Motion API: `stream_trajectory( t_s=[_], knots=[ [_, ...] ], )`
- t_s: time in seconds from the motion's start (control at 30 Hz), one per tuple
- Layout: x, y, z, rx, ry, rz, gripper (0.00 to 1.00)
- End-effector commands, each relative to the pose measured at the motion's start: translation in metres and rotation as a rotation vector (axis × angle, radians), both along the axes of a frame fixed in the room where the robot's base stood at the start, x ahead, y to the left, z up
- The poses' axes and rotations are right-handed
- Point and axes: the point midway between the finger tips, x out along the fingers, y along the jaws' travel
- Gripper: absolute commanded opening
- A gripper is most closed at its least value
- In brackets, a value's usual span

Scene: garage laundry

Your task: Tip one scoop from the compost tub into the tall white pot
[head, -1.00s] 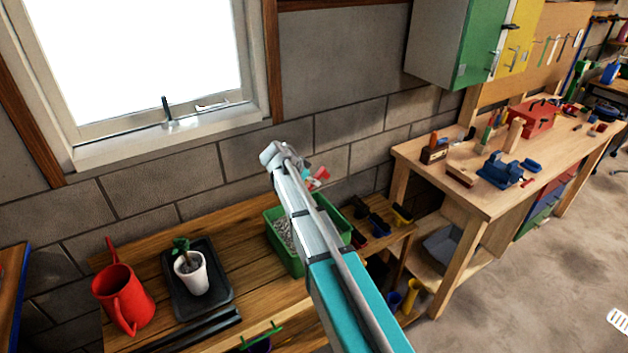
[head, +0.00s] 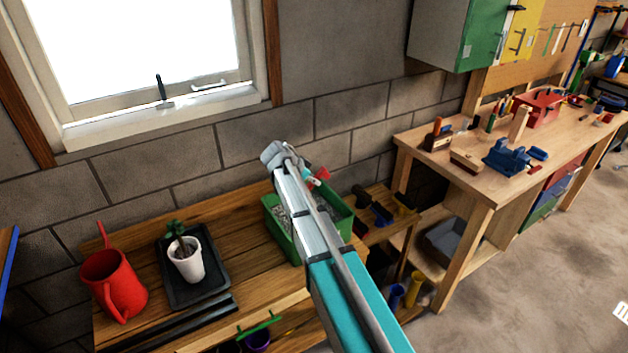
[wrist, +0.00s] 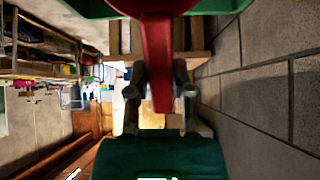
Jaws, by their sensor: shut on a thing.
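The compost tub (head: 279,239) is a green box on the wooden bench, with grey speckled fill showing beside my arm. My arm crosses over it and hides much of its inside. A red scoop (head: 322,174) shows just past my wrist, above the tub's far side. In the wrist view my gripper (wrist: 161,92) is shut on the red scoop handle (wrist: 157,55); the bowl is cut off at the top edge. What the scoop holds is hidden. The white pot (head: 187,262), upright with a small green plant, stands on a black tray left of the tub.
A red watering can (head: 114,284) stands left of the black tray (head: 208,290). The block wall and window sill rise close behind the bench. A workbench (head: 465,175) with tools stands to the right. Bare bench shows between tray and tub.

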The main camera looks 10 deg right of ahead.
Motion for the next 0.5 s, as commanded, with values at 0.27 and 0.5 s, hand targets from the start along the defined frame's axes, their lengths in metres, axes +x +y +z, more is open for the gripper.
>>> stream_trajectory(
  t_s=[0.27, 0.5],
  knots=[
    [0.0, -0.001, -0.024, 0.0, 0.0, 0.0, 0.0],
    [0.0, -0.001, -0.04, 0.0, 0.0, -0.001, 0.0]
  ],
)
